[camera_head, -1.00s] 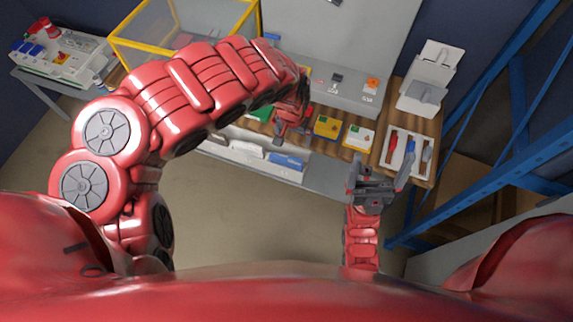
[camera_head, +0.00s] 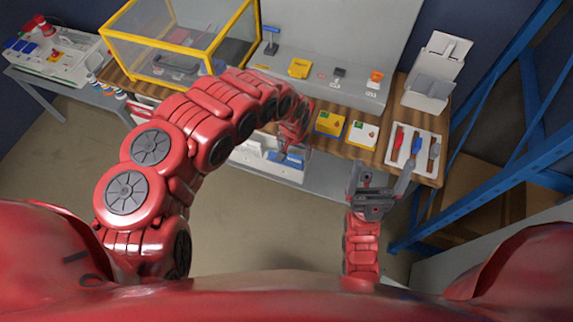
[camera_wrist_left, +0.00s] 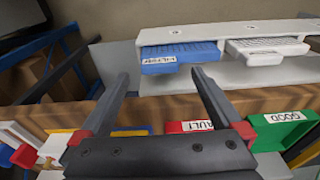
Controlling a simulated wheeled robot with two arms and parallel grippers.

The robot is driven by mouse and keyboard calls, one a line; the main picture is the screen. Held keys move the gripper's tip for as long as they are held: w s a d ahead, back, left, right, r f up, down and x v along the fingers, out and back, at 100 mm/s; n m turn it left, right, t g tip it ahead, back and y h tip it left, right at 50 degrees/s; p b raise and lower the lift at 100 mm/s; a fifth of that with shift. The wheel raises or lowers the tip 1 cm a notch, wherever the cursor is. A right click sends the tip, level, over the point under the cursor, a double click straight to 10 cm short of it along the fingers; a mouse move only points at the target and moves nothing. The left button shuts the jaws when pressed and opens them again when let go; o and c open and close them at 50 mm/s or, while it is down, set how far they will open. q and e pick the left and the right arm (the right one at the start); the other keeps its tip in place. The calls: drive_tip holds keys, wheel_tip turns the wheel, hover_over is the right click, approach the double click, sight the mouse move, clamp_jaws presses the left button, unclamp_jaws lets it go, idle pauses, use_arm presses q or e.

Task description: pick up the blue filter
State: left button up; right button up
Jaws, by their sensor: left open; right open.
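The blue filter (camera_head: 286,158) lies in the white holder below the front edge of the wooden bench, near my left gripper (camera_head: 283,148). In the left wrist view the blue filter (camera_wrist_left: 178,56) shows a white label with lettering and sits beside a white filter (camera_wrist_left: 268,46). My left gripper (camera_wrist_left: 158,88) is open and empty there, with its fingers apart and pointing toward the holder, short of the blue filter. My right gripper (camera_head: 384,180) is open and empty, in front of the bench on the right.
The wooden bench (camera_head: 367,154) carries a yellow box (camera_head: 329,123), a white box (camera_head: 362,135) and a tray of tools (camera_head: 433,172). A yellow-framed clear case (camera_head: 170,45) stands at the back left. A blue rack (camera_head: 500,150) bounds the right side. Red and green bins (camera_wrist_left: 285,128) show in the wrist view.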

sight(295, 157)
use_arm(q)
drive_tip(key=shift+d+f, duration=0.2)
drive_tip(key=shift+f, duration=0.3)
drive_tip(key=shift+w+f+p, duration=0.15)
drive_tip(key=shift+f+p, duration=0.3)
drive_tip(key=shift+f, duration=0.45)
drive_tip(key=shift+w+a+f, duration=0.1)
drive_tip(key=shift+f, duration=0.35)
drive_tip(key=c, duration=1.3)
drive_tip(key=shift+r, duration=0.15)
